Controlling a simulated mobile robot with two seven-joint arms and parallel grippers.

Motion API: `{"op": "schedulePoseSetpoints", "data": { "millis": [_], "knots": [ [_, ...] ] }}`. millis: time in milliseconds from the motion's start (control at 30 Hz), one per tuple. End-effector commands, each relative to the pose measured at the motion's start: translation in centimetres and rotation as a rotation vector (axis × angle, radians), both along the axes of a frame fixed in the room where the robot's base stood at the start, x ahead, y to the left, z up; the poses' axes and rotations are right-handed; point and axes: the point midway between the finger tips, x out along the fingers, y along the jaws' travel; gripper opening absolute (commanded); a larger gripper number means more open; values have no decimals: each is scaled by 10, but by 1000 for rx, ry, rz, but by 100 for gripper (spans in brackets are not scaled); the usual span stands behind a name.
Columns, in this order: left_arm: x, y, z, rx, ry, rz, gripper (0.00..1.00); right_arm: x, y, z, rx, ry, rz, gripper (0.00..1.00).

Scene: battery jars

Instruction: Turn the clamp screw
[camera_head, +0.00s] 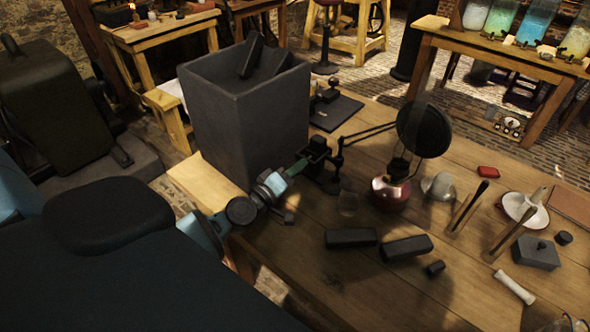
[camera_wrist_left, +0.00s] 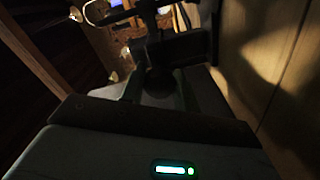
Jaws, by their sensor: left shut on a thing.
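My left gripper (camera_head: 303,165) reaches in from the left, past the front corner of the big grey box, to a small dark clamp (camera_head: 321,150) on the wooden table. It is shut at the near end of the clamp, on what seems to be the clamp screw, which the gripper mostly hides in the head view. In the left wrist view the dark fingers (camera_wrist_left: 160,88) close around a dark, poorly lit part in the middle. The screw's thread and turn angle cannot be made out. My right gripper is in neither view.
The tall grey box (camera_head: 250,112) stands just behind my left gripper. A lamp with a red base (camera_head: 390,194) and a round dark reflector (camera_head: 424,130) stand to the right. Dark blocks (camera_head: 351,238) lie in front. The near-right tabletop is partly clear.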

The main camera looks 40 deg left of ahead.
Motion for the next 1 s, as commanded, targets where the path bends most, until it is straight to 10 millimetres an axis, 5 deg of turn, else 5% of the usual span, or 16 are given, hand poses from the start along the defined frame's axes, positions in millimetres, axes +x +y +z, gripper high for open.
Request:
{"op": "schedulePoseSetpoints", "data": {
  "millis": [267,600,633,767,1000],
  "knots": [
    [0,0,1,-177,12,1,8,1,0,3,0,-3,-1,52],
    [0,0,1,-191,15,1,8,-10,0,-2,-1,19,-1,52],
    [0,0,1,-191,15,1,34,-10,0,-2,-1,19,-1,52],
    [0,0,1,-190,15,1,51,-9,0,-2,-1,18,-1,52],
    [0,0,1,-190,15,1,53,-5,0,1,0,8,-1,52]
  ]
}}
